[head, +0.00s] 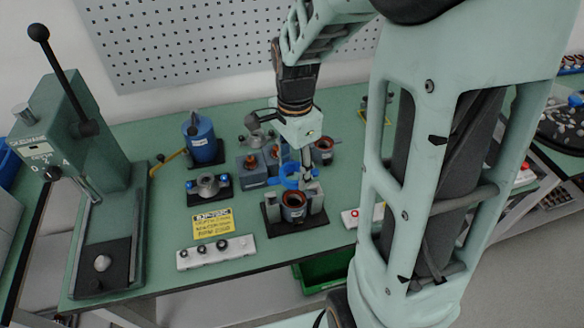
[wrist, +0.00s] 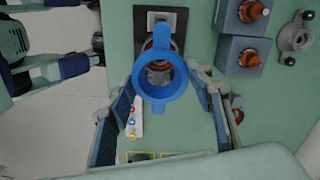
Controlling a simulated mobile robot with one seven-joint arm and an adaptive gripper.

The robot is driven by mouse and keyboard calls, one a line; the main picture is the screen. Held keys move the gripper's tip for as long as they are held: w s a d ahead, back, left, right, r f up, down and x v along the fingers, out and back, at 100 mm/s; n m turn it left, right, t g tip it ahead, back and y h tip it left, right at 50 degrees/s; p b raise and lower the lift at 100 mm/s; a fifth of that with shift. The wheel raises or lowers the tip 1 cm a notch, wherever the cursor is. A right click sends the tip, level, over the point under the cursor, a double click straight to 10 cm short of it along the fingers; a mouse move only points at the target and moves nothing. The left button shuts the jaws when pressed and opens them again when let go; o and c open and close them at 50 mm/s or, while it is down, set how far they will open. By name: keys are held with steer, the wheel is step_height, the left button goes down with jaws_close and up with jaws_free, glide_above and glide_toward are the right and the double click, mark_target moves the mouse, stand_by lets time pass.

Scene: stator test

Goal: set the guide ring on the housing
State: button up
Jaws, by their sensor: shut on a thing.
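The blue guide ring (head: 289,183) is held between the fingers of my gripper (head: 300,170), above the housing (head: 293,208). The housing is a dark cylinder with copper windings, upright in a black fixture with grey side posts. In the wrist view the ring (wrist: 160,105) shows its round opening and two opposite tabs. My gripper's fingers (wrist: 166,88) stand on its left and right sides. The housing shows through the ring's opening and is partly hidden by it. The ring looks apart from the housing; the exact gap cannot be told.
More copper-wound units (wrist: 250,12) in grey blocks stand behind the fixture. A blue canister (head: 203,140), a small clamp fixture (head: 209,186), a yellow sign (head: 212,222) and a white button strip (head: 216,252) lie to the left. A green press (head: 80,150) stands at the far left.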

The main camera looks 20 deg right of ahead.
steer(key=shift+f+b, duration=1.85)
steer(key=shift+f, duration=0.7)
steer(key=shift+f+b, duration=0.85)
steer(key=shift+f, duration=0.15)
steer(key=shift+f, duration=0.15)
steer(key=shift+f+b, duration=0.4)
steer(key=o, duration=1.1)
steer(key=shift+o, duration=0.2)
